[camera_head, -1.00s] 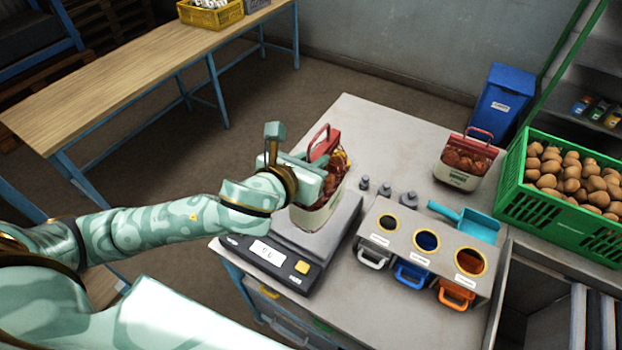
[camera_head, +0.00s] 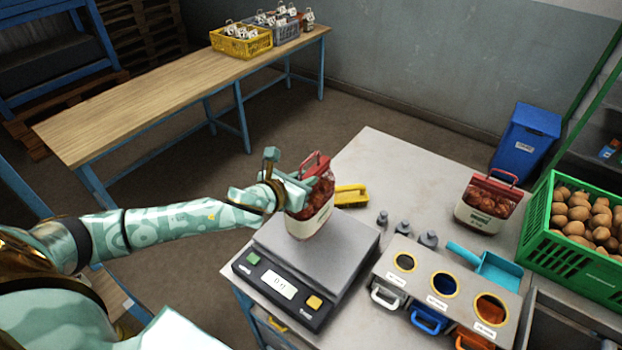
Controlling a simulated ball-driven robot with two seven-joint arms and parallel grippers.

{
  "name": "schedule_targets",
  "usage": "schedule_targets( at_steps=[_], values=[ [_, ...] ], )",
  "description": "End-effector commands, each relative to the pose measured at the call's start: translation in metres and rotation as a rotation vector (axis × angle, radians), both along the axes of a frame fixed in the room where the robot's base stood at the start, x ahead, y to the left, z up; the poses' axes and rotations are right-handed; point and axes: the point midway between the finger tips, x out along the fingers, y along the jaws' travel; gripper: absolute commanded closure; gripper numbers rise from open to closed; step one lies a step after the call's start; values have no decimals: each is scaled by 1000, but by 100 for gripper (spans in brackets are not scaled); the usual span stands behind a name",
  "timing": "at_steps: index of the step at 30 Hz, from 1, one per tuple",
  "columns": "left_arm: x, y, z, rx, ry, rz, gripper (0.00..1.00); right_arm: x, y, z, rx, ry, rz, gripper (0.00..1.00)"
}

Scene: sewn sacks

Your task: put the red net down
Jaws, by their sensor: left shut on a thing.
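The red net (camera_head: 318,200) is a bag of reddish-brown produce with a red top, a red loop handle and a pale label band. My left gripper (camera_head: 292,186) is shut on its upper left side. The bag hangs nearly upright over the back of the scale's grey plate (camera_head: 345,250). I cannot tell for sure whether its bottom touches the plate. The scale's display is too small to read surely. My right gripper is out of view.
A similar red-topped bag (camera_head: 487,203) stands at the table's right. A yellow brush (camera_head: 351,195), small grey weights (camera_head: 403,227), a holder with three ringed openings (camera_head: 440,283), a blue scoop (camera_head: 490,265) and a green potato crate (camera_head: 537,222) are nearby. The table's back middle (camera_head: 400,165) is clear.

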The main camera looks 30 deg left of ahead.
Motion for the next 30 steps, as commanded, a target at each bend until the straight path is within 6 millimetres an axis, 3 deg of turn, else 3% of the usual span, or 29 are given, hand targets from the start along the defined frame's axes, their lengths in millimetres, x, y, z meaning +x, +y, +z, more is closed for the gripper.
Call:
schedule_targets(
  at_steps=[5,12,25,26,27,30],
  values=[
    [6,6,-8,-2,-7,-1,100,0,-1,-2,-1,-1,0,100],
    [7,7,-37,-2,-5,-1,100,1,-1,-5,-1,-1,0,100],
    [7,8,-43,-2,-6,-2,100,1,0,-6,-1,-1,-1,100],
    [6,8,-45,-1,0,-2,74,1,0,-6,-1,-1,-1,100],
    [6,8,-45,-1,0,-2,62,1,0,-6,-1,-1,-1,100],
    [6,8,-44,-1,0,-2,60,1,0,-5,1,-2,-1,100]
  ],
)
